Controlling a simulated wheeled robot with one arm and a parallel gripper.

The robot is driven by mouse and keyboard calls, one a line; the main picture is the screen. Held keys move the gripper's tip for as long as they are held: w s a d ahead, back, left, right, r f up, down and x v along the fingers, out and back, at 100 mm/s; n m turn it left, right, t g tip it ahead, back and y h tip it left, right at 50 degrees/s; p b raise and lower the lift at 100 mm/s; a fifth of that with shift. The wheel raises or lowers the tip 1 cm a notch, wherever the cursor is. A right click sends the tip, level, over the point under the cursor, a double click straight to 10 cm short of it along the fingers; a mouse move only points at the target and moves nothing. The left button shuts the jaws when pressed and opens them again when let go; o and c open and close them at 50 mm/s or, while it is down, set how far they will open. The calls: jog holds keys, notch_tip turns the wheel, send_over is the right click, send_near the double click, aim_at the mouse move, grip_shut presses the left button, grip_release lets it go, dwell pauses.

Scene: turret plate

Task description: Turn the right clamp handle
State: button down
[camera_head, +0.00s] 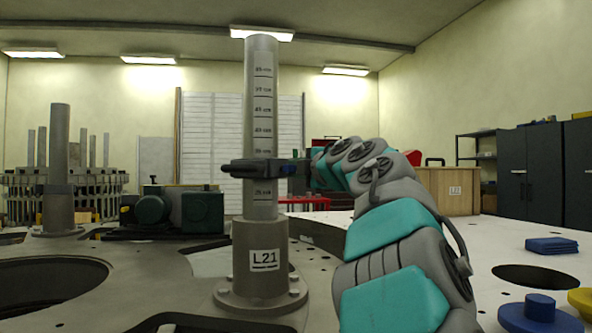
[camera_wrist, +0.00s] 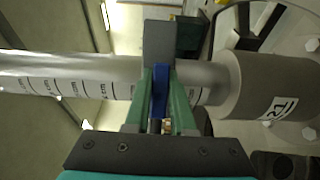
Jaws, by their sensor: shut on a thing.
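A dark clamp (camera_head: 250,168) sits around the grey graduated post (camera_head: 261,115), just below its middle. The post stands upright in a flanged socket labelled L21 (camera_head: 262,262). In the wrist view the post lies sideways and the clamp (camera_wrist: 160,42) crosses it. The clamp's blue handle (camera_wrist: 159,92) points toward the wrist camera. My gripper (camera_wrist: 160,75) has its green fingers on both sides of the handle, shut on it. In the head view my gripper (camera_head: 308,169) reaches the clamp from the right; the handle is mostly hidden there.
My arm fills the lower right of the head view. A second post (camera_head: 60,140) and a green motor unit (camera_head: 165,208) stand at left. The plate has large openings (camera_head: 50,280). Blue (camera_head: 540,312) and yellow knobbed discs (camera_head: 582,300) lie at the right.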

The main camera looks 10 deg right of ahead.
jog(key=c, duration=0.8)
grip_release()
jog(key=shift+o, duration=0.2)
jog(key=b+v, duration=0.1)
jog(key=v, duration=0.7)
